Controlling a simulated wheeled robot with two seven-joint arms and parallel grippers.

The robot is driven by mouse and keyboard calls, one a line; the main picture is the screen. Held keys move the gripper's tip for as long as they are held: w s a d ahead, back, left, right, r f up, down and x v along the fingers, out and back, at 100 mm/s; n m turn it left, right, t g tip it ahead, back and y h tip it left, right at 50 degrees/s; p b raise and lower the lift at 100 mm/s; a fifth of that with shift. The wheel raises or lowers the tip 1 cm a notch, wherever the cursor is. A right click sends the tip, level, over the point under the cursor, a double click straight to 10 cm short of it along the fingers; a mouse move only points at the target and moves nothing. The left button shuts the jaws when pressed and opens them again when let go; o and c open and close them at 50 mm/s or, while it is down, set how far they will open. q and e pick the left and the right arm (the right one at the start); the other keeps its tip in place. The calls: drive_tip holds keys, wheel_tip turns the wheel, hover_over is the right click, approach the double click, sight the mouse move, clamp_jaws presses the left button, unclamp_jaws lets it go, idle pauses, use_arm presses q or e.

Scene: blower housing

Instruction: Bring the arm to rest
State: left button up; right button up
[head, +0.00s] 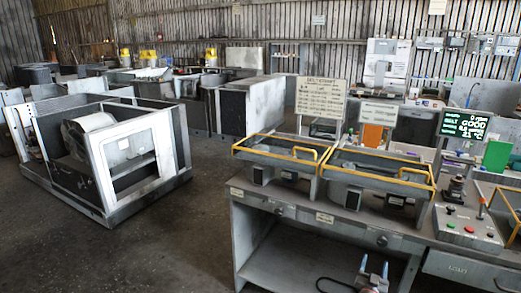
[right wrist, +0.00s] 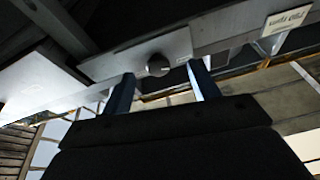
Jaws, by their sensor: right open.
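My right gripper (head: 374,264) shows at the bottom of the head view, low in front of the grey workbench (head: 330,228). Its two fingers point up and stand apart with nothing between them. In the right wrist view the same gripper (right wrist: 160,70) has two bluish fingers spread wide. A drawer front with a dark round knob (right wrist: 158,64) shows beyond the fingertips; I cannot tell the distance. My left gripper is in neither view.
Two yellow-railed trays (head: 247,150) (head: 422,187) sit on the bench. A control box with buttons (head: 468,228) and a green-lettered display (head: 465,125) stand at the right. A metal blower housing (head: 133,215) stands on the floor at left. The floor between is clear.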

drive_tip(key=w+a+f+n+g+y, duration=0.3)
drive_tip(key=a+f+g+y, duration=0.25)
drive_tip(key=a+y, duration=0.3)
drive_tip(key=s+a+f+n+g+y, duration=0.2)
drive_tip(key=s+a+f+g, duration=0.1)
drive_tip(key=s+a+f, duration=0.4)
drive_tip(key=s+a+f+n+g, duration=0.1)
drive_tip(key=s+a+f+g, duration=0.2)
drive_tip(key=s, duration=0.5)
drive_tip(key=s+a+f+n+g, duration=0.1)
drive_tip(key=s+a+f, duration=0.3)
drive_tip(key=s+a, duration=0.3)
drive_tip(key=s+a+f+n+g, duration=0.2)
drive_tip(key=s+a+f, duration=0.1)
drive_tip(key=s, duration=0.6)
drive_tip(key=s+a+f+g, duration=0.1)
drive_tip(key=s+f, duration=0.3)
drive_tip(key=s, duration=0.6)
drive_tip(key=s+a+f+g, duration=0.1)
drive_tip(key=s+f, duration=0.3)
drive_tip(key=s, duration=0.7)
drive_tip(key=shift+a+f+g+y, duration=0.35)
drive_tip(key=shift+a+y, duration=0.1)
